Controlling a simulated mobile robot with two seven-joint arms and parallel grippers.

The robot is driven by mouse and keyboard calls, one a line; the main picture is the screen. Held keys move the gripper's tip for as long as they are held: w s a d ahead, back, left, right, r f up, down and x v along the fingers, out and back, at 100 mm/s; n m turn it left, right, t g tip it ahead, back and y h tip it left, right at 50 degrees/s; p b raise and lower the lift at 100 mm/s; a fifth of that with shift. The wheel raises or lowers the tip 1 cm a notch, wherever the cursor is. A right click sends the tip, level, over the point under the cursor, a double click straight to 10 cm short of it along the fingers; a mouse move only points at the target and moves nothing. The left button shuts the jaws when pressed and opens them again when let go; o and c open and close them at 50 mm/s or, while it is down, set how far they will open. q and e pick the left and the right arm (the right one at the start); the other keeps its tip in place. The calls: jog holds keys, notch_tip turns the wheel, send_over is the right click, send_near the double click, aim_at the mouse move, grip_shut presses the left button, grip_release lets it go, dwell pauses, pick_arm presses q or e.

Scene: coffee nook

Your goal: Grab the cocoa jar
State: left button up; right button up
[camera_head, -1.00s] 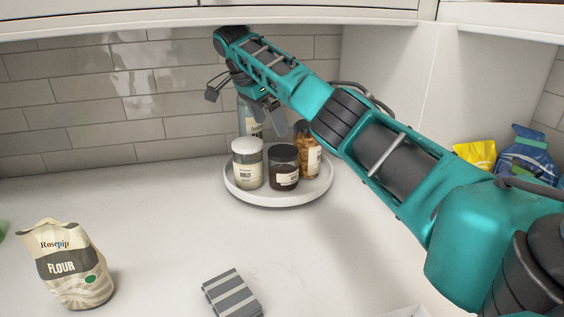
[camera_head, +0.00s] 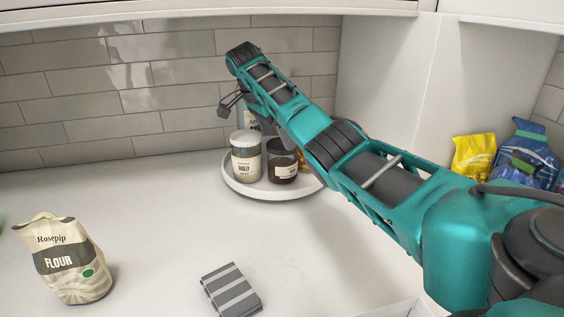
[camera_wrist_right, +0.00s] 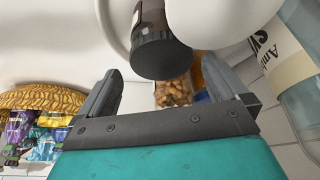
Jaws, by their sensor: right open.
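A dark jar with a black lid (camera_head: 283,165) stands on the round white tray (camera_head: 243,192), its label too small to read; I take it as the cocoa jar. In the right wrist view the black-lidded jar (camera_wrist_right: 160,48) lies ahead of and partly between the fingers. My right gripper (camera_wrist_right: 162,72) is open and empty. My left gripper is not in view.
A white-lidded barley jar (camera_head: 246,160) stands close left of the dark jar. A jar of brown pieces (camera_wrist_right: 172,93) and a tall bottle (camera_wrist_right: 295,75) are near my fingers.

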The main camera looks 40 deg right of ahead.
aim_at(281, 144)
jog(key=shift+x, duration=2.75)
jog(key=shift+w+a, duration=0.1)
jog(key=shift+w, duration=0.05)
jog(key=shift+c, duration=0.3)
jog(key=c, duration=1)
jog(key=shift+r, duration=0.1)
